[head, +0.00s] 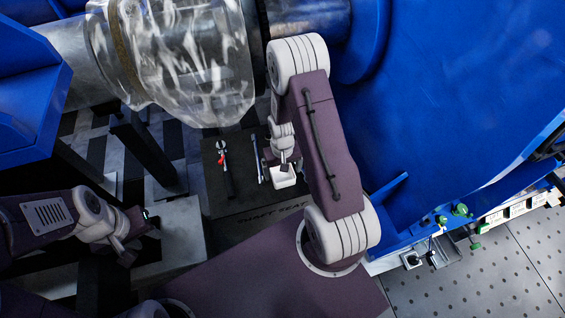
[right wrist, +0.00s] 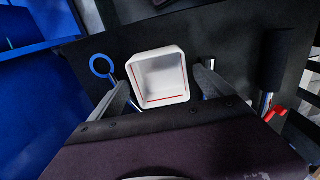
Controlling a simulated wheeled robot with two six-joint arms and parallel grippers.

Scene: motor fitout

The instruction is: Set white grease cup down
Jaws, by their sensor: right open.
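The white grease cup (head: 283,178) is a small square open-topped cup on the dark tool board (head: 240,198), at its right side. In the right wrist view the cup (right wrist: 160,102) looks empty, with a thin red line inside. My right gripper (right wrist: 164,88) is open, one finger on each side of the cup. A small gap shows at the right finger; contact at the left finger is unclear. In the head view my right gripper (head: 283,164) is directly over the cup. My left gripper (head: 147,222) is at lower left, away from the cup; its fingers are hard to make out.
A red-marked tool with a black handle (head: 229,182) and a slim metal tool (head: 257,160) lie left of the cup. A blue ring (right wrist: 101,65) is beside the cup in the right wrist view. The wrapped shaft (head: 190,60) and large blue housing (head: 460,100) hem in the space.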

